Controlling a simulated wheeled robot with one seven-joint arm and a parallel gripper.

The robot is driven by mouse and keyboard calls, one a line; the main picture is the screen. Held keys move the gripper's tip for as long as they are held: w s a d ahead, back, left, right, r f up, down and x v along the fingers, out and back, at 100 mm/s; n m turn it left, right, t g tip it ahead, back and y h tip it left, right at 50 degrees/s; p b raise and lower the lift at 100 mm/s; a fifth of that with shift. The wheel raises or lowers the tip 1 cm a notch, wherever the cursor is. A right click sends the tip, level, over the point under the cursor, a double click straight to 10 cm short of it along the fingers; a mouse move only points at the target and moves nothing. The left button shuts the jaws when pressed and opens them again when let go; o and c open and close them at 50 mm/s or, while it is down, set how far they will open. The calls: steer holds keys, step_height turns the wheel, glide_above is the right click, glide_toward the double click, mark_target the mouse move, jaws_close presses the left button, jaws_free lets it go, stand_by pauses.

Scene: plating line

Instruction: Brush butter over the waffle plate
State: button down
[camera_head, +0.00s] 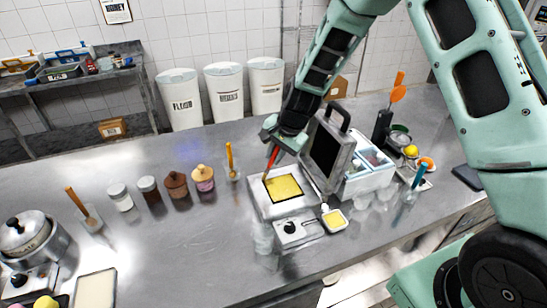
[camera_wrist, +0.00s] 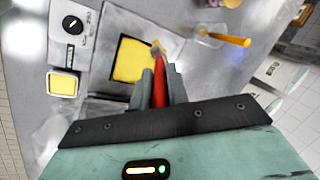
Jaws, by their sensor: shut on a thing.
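My gripper (camera_head: 277,142) is shut on a brush with a red handle (camera_head: 272,158). The red handle (camera_wrist: 159,92) shows between the fingers (camera_wrist: 158,76) in the wrist view. The bristle end (camera_wrist: 157,50) is at the plate's edge; I cannot tell whether it touches. The open waffle iron (camera_head: 256,203) has its lid (camera_head: 328,150) raised on the right. Its waffle plate (camera_head: 284,187) looks yellow with a dark border; it also shows in the wrist view (camera_wrist: 131,60). A small square dish of yellow butter (camera_head: 334,219) stands in front, also in the wrist view (camera_wrist: 63,84).
A cup holding an orange-handled tool (camera_head: 231,160) stands left of the iron. A control box with a black knob (camera_head: 290,228) sits in front. A white container (camera_head: 368,180) with compartments stands right of the lid.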

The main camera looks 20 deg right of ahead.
steer(key=shift+r+p, duration=0.55)
steer(key=shift+r, duration=0.55)
steer(key=shift+w+d+f+g+y, duration=0.15)
steer(key=shift+w+d+f, duration=0.1)
steer(key=shift+d, duration=0.2)
steer(key=shift+w+d+f+g+y, duration=0.1)
steer(key=shift+w+d, duration=0.15)
steer(key=shift+d, duration=0.2)
steer(key=shift+w+d+f+g+y, duration=0.15)
steer(key=shift+w+d+f, duration=0.1)
steer(key=shift+d, duration=0.2)
steer(key=shift+r, duration=0.1)
